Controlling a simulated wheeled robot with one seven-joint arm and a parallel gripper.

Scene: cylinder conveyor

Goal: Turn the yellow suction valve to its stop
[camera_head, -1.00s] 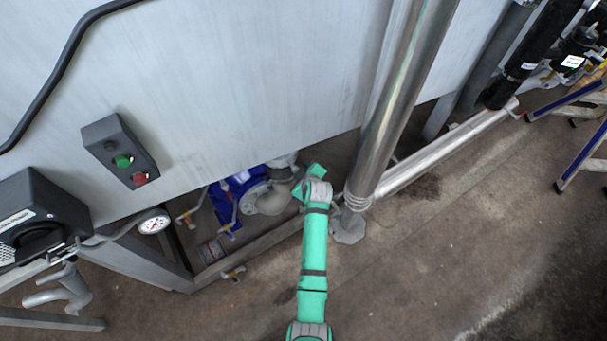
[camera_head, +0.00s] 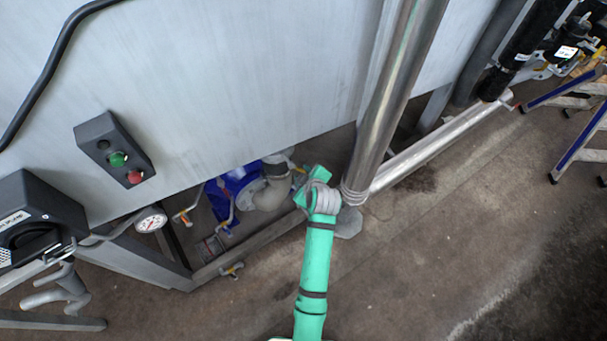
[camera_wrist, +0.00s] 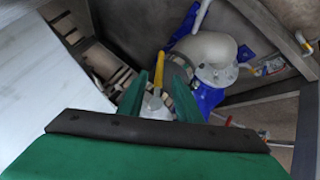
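A yellow valve handle (camera_wrist: 159,69) stands beyond and between my fingertips in the wrist view, beside a large grey pipe elbow (camera_wrist: 208,48). A light-coloured body shows below the handle, partly behind my fingers. My gripper (camera_wrist: 160,88) is open, with its two green fingers apart to either side of the handle. I cannot tell whether a finger touches it. In the head view, my green arm reaches down to the pipework beside the same elbow (camera_head: 272,194), and its end hides the fingertips.
A thick steel column (camera_head: 385,105) stands close right of my arm. A grey tank wall (camera_head: 230,80) overhangs the pipework. Open floor (camera_head: 430,260) lies right.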

